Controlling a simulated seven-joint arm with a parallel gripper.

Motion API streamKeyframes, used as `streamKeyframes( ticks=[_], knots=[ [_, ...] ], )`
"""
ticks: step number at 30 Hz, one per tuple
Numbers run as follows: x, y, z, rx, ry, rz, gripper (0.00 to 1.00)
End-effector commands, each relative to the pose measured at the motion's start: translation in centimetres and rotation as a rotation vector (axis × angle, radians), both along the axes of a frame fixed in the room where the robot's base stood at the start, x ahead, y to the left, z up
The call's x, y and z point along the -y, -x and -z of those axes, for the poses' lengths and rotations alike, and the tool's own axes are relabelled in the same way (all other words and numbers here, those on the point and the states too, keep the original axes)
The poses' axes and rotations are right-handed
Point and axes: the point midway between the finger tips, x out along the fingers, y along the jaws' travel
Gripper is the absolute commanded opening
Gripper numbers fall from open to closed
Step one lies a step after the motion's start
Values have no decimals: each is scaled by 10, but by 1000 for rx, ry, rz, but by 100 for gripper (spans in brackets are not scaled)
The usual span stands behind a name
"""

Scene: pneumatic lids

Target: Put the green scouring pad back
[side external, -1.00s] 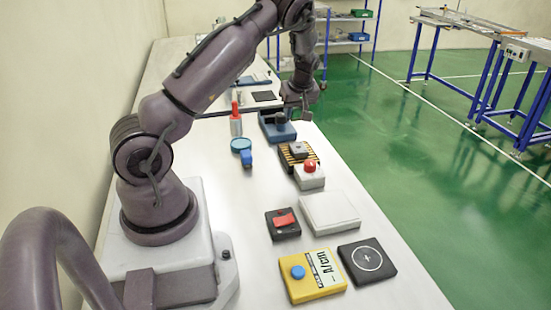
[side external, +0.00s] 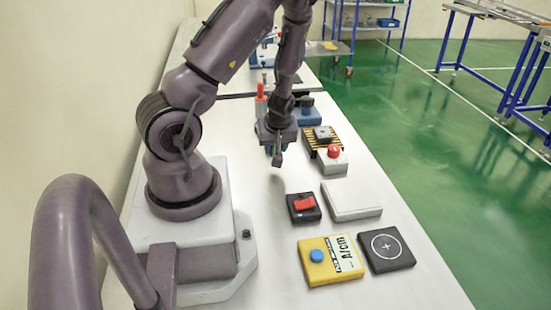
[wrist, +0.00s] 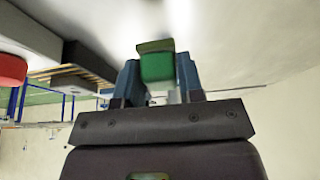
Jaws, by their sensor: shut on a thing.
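The green scouring pad (wrist: 157,64) shows in the wrist view as a green block with an olive upper edge. It sits between the two blue fingers of my gripper (wrist: 158,75), which is shut on it. In the side external view my gripper (side external: 277,150) hangs over the white table, left of the striped block. A small dark end shows below it there, and the pad's green cannot be made out. Where the pad belongs cannot be told from these views.
Right of my gripper stand a striped block (side external: 323,139), a red-button box (side external: 333,158) and a blue box (side external: 306,114). Nearer are a red-switch box (side external: 304,207), a white slab (side external: 351,201), a yellow box (side external: 331,262) and a black plate (side external: 386,249). A red-topped bottle (side external: 261,101) stands behind.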

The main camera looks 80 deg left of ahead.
Motion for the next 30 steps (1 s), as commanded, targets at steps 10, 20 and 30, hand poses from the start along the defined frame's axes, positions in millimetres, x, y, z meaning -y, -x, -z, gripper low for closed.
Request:
streamKeyframes(
  ticks=[10, 20, 30],
  knots=[
    [0, 0, 39, 0, 2, -2, 13],
    [0, 0, 41, 2, 1, -2, 13],
    [0, 0, 43, 2, 0, -1, 61]
  ],
)
